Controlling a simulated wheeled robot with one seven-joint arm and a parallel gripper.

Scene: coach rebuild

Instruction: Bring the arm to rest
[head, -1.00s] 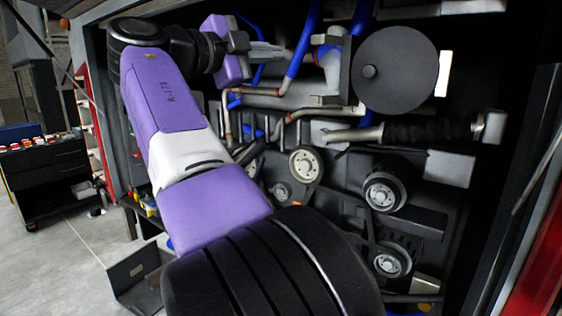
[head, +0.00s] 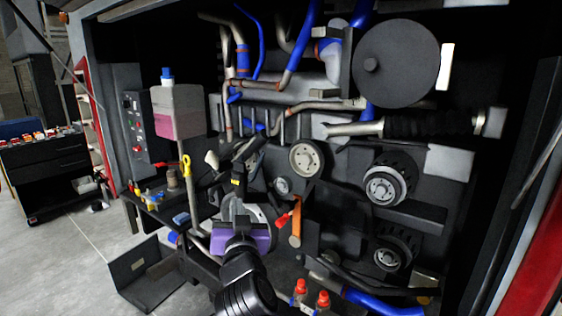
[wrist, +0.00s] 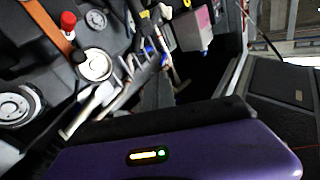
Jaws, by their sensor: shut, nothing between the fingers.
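My gripper (head: 238,207) is low in the middle of the head view, in front of the engine bay. Its purple body faces me and its grey fingers point away, partly hard to tell from the machinery behind. It is shut and empty. In the wrist view the purple casing with a small lit indicator fills the bottom. My arm is folded low, with only its end showing at the bottom of the head view.
The engine bay holds pulleys (head: 388,185), blue hoses (head: 372,302) and a large grey disc (head: 397,67). A tank with pink fluid (head: 178,124) and a dark bench (head: 165,208) stand left.

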